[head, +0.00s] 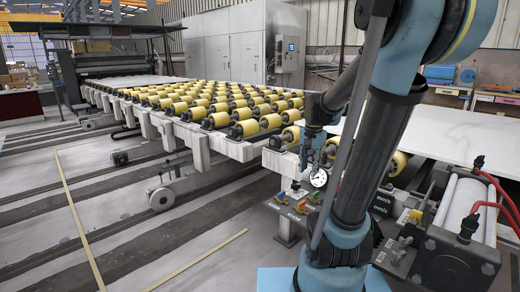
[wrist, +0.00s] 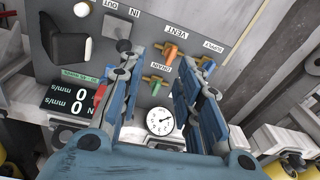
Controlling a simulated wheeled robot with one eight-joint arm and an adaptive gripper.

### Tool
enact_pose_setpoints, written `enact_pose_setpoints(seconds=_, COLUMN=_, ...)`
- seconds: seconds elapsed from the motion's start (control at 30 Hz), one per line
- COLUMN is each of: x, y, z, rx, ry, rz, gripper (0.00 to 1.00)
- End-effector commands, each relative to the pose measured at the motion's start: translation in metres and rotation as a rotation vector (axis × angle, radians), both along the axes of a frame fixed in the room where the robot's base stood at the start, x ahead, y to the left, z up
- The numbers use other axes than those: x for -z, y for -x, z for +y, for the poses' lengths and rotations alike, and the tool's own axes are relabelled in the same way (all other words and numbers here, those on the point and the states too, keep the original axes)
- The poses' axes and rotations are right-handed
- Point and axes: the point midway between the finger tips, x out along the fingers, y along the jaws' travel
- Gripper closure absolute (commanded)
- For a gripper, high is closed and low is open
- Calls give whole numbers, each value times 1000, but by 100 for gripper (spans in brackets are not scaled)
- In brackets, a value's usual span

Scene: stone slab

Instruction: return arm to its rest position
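My gripper (head: 312,148) points down over a valve panel (head: 293,207) in the head view, with my arm (head: 372,150) in front on the right. In the wrist view my gripper (wrist: 160,62) is open, its two blue fingers spread apart. No held object shows between them. Beyond the gap, the panel shows an orange handle (wrist: 171,52), a green handle (wrist: 157,84) and a round gauge (wrist: 160,121). I cannot tell how far the fingertips are from the panel. My arm hides part of the panel in the head view.
A roller conveyor (head: 200,148) with yellow rollers stretches back left. A white slab (head: 440,130) lies behind my arm. A white cylinder unit (head: 466,212) with red hoses stands at right. In the wrist view, a digital display (wrist: 72,99) sits left of the gripper. Floor at left is open.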

Motion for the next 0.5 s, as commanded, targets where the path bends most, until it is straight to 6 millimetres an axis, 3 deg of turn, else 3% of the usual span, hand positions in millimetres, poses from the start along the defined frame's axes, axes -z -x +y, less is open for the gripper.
enact_pose_setpoints(seconds=0.1, x=3, y=29, z=0, rx=-82, ry=9, rz=-12, gripper=68)
enact_pose_setpoints(seconds=0.5, x=30, y=113, z=-1, rx=-367, ry=49, rz=-48, gripper=68)
